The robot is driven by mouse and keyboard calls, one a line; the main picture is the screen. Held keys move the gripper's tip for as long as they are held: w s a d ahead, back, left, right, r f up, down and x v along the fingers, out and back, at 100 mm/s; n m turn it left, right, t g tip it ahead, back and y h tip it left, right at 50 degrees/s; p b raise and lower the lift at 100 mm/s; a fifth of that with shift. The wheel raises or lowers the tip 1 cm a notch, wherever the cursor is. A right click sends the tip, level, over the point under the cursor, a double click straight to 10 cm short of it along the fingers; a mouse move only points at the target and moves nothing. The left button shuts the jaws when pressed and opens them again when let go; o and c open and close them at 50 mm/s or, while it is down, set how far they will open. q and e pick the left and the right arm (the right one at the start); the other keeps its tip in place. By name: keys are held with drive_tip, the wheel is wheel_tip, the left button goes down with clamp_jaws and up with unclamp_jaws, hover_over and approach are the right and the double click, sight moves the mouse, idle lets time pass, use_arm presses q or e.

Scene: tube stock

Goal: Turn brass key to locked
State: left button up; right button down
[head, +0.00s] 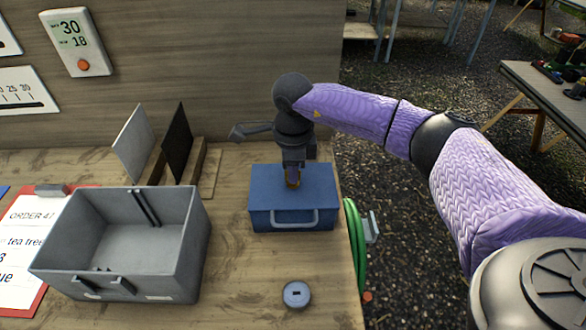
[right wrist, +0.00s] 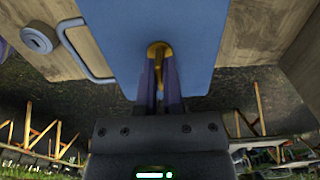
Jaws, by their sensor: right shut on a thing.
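The brass key (right wrist: 159,48) stands in the top of a blue metal box (head: 318,190) with a grey handle on its front. In the right wrist view the blue box (right wrist: 200,35) fills the upper middle. My right gripper (head: 292,180) points down over the box lid and is shut on the key; its fingers (right wrist: 160,75) cover much of the key. Which way the key is turned is hard to tell, and no lock markings can be read. My left gripper is not in view.
A grey open bin (head: 190,250) stands left of the box, and a round grey disc (head: 296,294) lies in front of it. A green hose (head: 355,245) hangs at the table's right edge. Two upright panels (head: 178,143) stand behind the bin.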

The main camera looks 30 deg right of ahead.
drive_tip(key=c, duration=0.8)
unclamp_jaws()
drive_tip(key=shift+o, duration=0.2)
wheel_tip(320, 180, up, 10)
drive_tip(key=shift+p, duration=0.9)
